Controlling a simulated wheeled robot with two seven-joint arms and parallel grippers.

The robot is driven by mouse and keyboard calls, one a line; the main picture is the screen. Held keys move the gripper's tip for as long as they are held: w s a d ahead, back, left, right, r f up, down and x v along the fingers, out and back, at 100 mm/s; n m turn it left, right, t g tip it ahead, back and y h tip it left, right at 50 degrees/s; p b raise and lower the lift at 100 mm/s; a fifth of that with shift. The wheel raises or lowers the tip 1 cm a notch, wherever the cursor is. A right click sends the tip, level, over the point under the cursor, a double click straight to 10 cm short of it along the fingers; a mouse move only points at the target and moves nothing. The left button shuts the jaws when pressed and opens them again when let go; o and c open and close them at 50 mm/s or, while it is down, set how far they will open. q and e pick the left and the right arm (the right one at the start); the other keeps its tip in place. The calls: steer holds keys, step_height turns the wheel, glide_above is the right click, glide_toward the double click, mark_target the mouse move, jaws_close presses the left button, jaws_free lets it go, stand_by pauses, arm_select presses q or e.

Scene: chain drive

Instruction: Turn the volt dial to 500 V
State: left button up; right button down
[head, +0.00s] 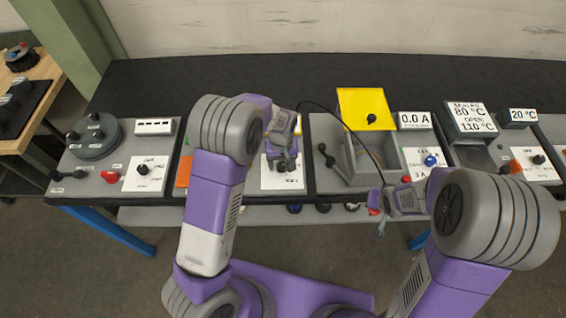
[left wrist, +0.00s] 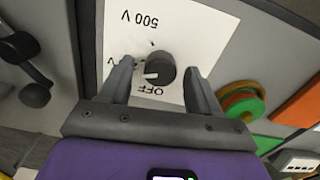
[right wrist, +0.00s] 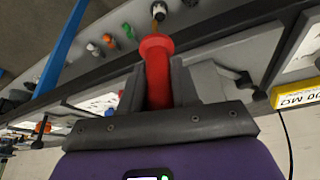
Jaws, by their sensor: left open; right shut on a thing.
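The volt dial (left wrist: 160,69) is a round black knob on a white card (left wrist: 205,25) marked "500 V" and "OFF". Its white mark lies on the side toward "OFF". My left gripper (left wrist: 158,75) is open, with one finger on each side of the dial; I cannot tell whether they touch it. In the head view my left gripper (head: 283,158) is over the card (head: 283,183) and largely hides the dial. My right gripper (head: 379,212) is shut on a red probe (right wrist: 157,70) with a brass-coloured tip, held near the bench's front edge.
A black cable (head: 345,122) arcs across toward my right gripper. A grey box with a raised yellow lid (head: 362,108) stands right of the dial's card. Green and orange coils (left wrist: 241,105) lie beside the card. Other panels with knobs stand at both ends of the bench.

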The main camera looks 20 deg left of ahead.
arm_select(q)
steer(key=c, duration=1.1)
steer(key=shift+o, duration=0.2)
steer(key=shift+m, duration=0.3)
steer(key=m, duration=0.6)
steer(key=shift+d+b, duration=0.1)
steer(key=shift+b, duration=0.2)
steer(key=m, duration=0.7)
steer(key=shift+d+m, duration=0.1)
steer(key=shift+m, duration=0.2)
steer(key=o, duration=1.1)
steer(key=shift+c, duration=0.2)
